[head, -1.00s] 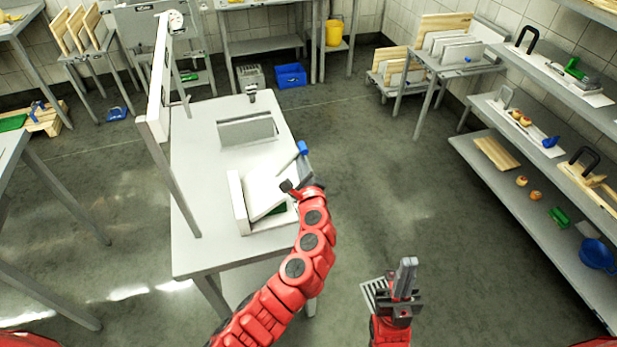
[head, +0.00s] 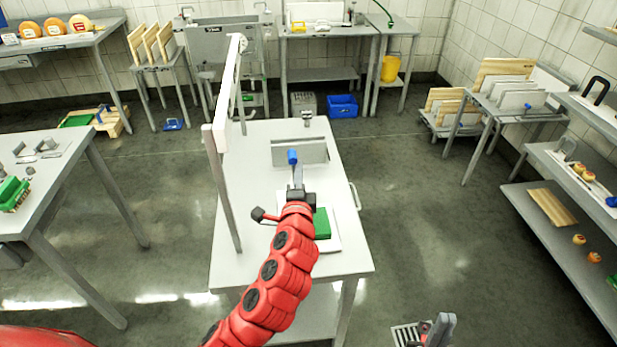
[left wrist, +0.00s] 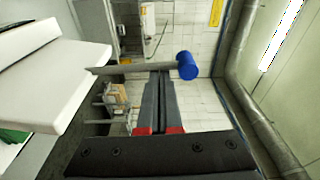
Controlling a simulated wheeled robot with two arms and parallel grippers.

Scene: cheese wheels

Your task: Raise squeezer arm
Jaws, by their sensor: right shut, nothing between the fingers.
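The squeezer has a white base plate (head: 331,243) with a green block (head: 321,223) on the near end of the white table. Its arm is a grey rod with a blue-tipped handle (head: 292,157). The handle stands up in the head view; in the left wrist view the blue knob (left wrist: 187,65) is at the rod's end, and the white plate (left wrist: 45,80) is at left. My left arm hides much of the squeezer. My right gripper (head: 440,328) is shut and empty over the floor at bottom right.
A tall white frame (head: 222,105) stands along the table's left side. A grey upright plate (head: 300,151) stands behind the squeezer. Shelves (head: 560,220) line the right, another table (head: 60,205) the left. The floor right of the table is clear.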

